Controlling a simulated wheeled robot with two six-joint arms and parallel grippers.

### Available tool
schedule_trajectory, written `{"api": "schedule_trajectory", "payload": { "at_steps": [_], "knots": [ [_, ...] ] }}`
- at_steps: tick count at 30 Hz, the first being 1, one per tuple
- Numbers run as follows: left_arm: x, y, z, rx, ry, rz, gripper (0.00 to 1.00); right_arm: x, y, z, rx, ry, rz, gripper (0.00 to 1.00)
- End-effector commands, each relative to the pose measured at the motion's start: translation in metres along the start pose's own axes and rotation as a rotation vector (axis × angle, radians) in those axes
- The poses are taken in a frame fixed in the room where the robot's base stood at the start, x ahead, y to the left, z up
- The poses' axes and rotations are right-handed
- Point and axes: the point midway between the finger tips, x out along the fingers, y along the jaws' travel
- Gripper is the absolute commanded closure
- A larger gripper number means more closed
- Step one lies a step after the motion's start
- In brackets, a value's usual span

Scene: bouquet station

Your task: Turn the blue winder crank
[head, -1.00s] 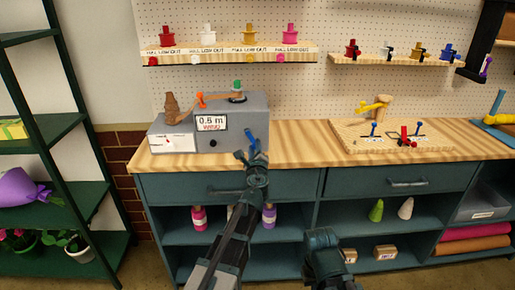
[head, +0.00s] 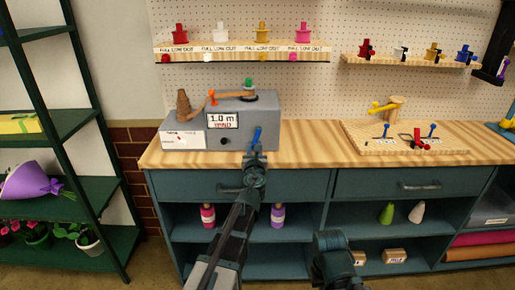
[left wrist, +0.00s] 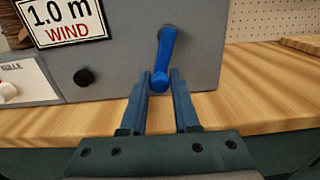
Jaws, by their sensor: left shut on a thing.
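The grey winder box (head: 262,113) stands on the wooden counter, with a display (head: 222,121) that reads 1.0 m and WIND. The blue crank (head: 257,136) is on its front face, and it also shows in the left wrist view (left wrist: 167,48) with its arm hanging down and its knob low. My left gripper (left wrist: 160,82) is shut on the crank's knob, with one finger on each side; it also shows in the head view (head: 256,156). My right arm (head: 332,245) shows low in the head view, and I cannot make out its fingers.
A cone-shaped brown spool (head: 183,104) and an orange piece (head: 212,97) sit on the winder's left part. A wooden board (head: 405,146) with small levers lies to the right. The counter (head: 315,140) between them is clear.

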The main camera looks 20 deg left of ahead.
Motion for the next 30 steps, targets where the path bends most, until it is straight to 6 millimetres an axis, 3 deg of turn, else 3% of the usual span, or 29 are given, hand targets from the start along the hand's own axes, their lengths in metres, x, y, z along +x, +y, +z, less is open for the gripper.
{"api": "schedule_trajectory", "payload": {
  "at_steps": [9,24,25,30],
  "knots": [
    [0.0019,0.0064,0.0024,0.093,-0.001,0.006,1.00,-0.0022,0.0002,0.0001,0.000,0.000,0.000,1.00],
    [0.0023,0.0067,0.0025,0.108,-0.001,0.006,1.00,-0.0023,0.0002,0.0001,0.000,0.000,0.000,1.00],
    [0.0024,0.0067,0.0025,0.107,-0.001,0.006,0.69,-0.0023,0.0002,0.0001,0.000,0.000,0.000,1.00],
    [0.0019,0.0060,0.0023,0.107,-0.001,0.004,0.42,-0.0021,0.0002,0.0001,0.000,0.000,0.000,1.00]
  ]
}}
